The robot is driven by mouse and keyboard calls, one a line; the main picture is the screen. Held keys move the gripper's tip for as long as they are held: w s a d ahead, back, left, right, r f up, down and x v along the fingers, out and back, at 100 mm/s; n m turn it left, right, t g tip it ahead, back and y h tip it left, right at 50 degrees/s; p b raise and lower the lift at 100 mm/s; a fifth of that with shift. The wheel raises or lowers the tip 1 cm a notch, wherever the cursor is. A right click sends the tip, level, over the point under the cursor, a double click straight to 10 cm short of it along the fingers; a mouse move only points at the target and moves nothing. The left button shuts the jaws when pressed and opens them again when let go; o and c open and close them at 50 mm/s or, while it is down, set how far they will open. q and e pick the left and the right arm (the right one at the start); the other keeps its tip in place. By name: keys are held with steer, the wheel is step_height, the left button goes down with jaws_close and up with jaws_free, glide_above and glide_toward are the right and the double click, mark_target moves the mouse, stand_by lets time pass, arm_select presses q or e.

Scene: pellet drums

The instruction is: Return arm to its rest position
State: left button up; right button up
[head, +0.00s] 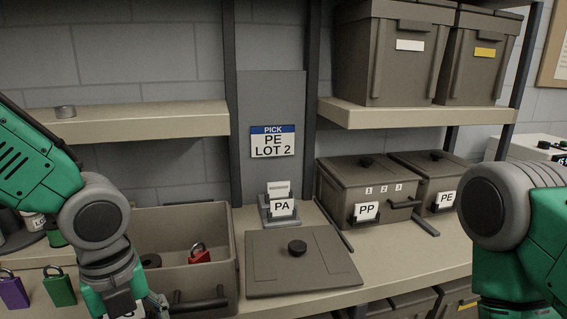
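My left arm comes in from the left, and my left gripper (140,308) is at the bottom edge, in front of the open drum's left side. Its fingertips are cut off by the frame, so I cannot tell whether it is open or holds anything. A small white patch with dark marks shows beside it. My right arm is at the right edge, in front of the drum labelled PE (433,182). The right gripper is out of view.
An open grey drum (221,245) holds a red padlock (199,253). Its lid (300,268) lies on the bench beside it. A PA card (283,206) stands in a holder. A closed PP drum (350,177) is to the right.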

arm_select(q)
steer(key=s+d+f+n+b, duration=0.1)
steer(key=d+f+n+b, duration=0.2)
steer(key=f, duration=0.5)
steer(key=s+a+f+n+b, duration=0.2)
steer(key=s+f+n, duration=0.3)
steer(key=f+n, duration=0.3)
steer(key=s+a+f+n+b, duration=0.2)
steer(key=s+f+n+b, duration=0.3)
steer(key=f, duration=0.9)
steer(key=s+a+f+n+b, duration=0.3)
steer(key=s+f+n, duration=0.2)
steer(key=f+n, duration=0.6)
steer(key=shift+s+f+n+t, duration=0.15)
steer(key=shift+s+n+t, duration=0.15)
steer(key=shift+n, duration=0.1)
arm_select(e)
step_height(320, 180, down, 14)
steer(key=d, duration=0.1)
steer(key=shift+w+d+f, duration=0.25)
steer(key=shift+w+d, duration=0.05)
steer(key=shift+d, duration=0.1)
